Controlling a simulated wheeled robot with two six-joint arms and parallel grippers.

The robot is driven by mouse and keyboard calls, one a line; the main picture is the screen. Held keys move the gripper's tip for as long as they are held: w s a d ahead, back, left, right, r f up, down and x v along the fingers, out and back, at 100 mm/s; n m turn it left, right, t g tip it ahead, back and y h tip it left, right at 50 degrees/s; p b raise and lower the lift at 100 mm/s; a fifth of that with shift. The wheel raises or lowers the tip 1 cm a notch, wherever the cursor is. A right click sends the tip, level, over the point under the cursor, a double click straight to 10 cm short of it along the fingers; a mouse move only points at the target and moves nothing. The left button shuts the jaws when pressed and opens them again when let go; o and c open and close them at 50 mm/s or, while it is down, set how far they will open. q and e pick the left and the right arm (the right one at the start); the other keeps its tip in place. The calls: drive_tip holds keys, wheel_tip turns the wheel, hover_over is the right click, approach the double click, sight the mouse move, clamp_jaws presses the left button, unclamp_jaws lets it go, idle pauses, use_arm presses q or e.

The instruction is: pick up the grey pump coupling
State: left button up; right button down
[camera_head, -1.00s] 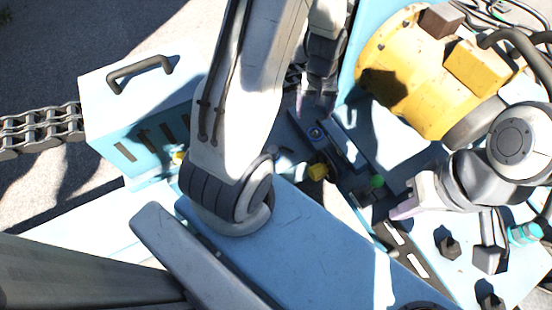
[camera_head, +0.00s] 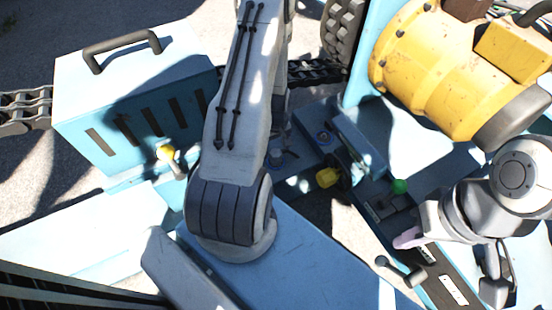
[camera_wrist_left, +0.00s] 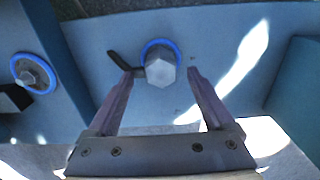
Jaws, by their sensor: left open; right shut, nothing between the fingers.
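In the left wrist view, a grey hexagonal fitting (camera_wrist_left: 160,70) with a blue ring and a dark lever stands on a blue surface. It looks like the pump coupling, but I cannot be sure. My left gripper (camera_wrist_left: 161,78) is open, with its fingertips on either side of the fitting and gaps visible. In the head view my left arm hides most of this gripper, and I cannot clearly pick out the fitting. My right gripper (camera_head: 408,239) is shut and empty at the right, beside the blue machine bed.
A second blue-ringed fitting (camera_wrist_left: 34,73) is at the left in the wrist view. In the head view, a yellow motor (camera_head: 440,70) stands upper right, a slotted blue box (camera_head: 110,100) upper left, and a yellow knob (camera_head: 327,177) and green knob (camera_head: 399,186) near the middle.

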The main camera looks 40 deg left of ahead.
sight(276, 153)
use_arm(q)
wheel_tip(276, 153, down, 5)
drive_tip(key=b, duration=0.3)
drive_tip(key=shift+s, duration=0.1)
drive_tip(key=shift+r, duration=0.1)
clamp_jaws()
drive_tip(key=shift+r, duration=0.15)
wheel_tip(276, 153, up, 10)
drive_tip(key=p, duration=0.5)
drive_tip(key=shift+r+p, duration=0.1)
drive_tip(key=shift+p, duration=0.25)
drive_tip(key=shift+r+p, duration=2.2)
drive_tip(key=shift+r, duration=0.1)
